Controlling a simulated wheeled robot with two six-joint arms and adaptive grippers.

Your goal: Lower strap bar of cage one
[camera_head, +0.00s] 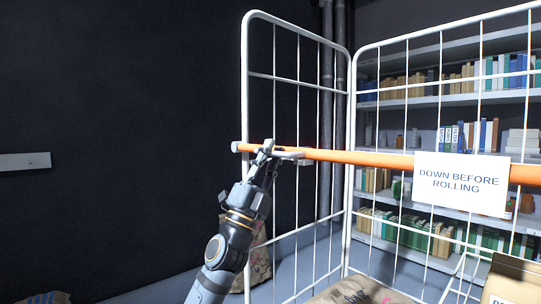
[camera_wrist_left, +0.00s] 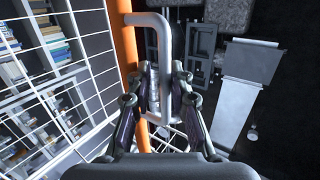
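The strap bar (camera_head: 340,156) is a long orange bar across the front of a white wire cage (camera_head: 349,120). It runs from a grey left end to the right picture edge, and carries a white sign (camera_head: 462,184) reading "DOWN BEFORE ROLLING". A grey D-shaped handle (camera_wrist_left: 164,50) projects from the bar near its left end. In the left wrist view the orange bar (camera_wrist_left: 126,50) runs beside this handle. My left gripper (camera_head: 270,153) is at the handle, its fingers (camera_wrist_left: 163,80) closed in on either side of the handle's long side. My right gripper is not in view.
Shelves of books and boxes (camera_head: 460,90) stand behind the cage. A sack (camera_head: 262,262) is on the floor behind my left arm, and another sack (camera_head: 355,292) is at the bottom. A cardboard box (camera_head: 512,280) is at lower right. The dark wall at left is mostly bare.

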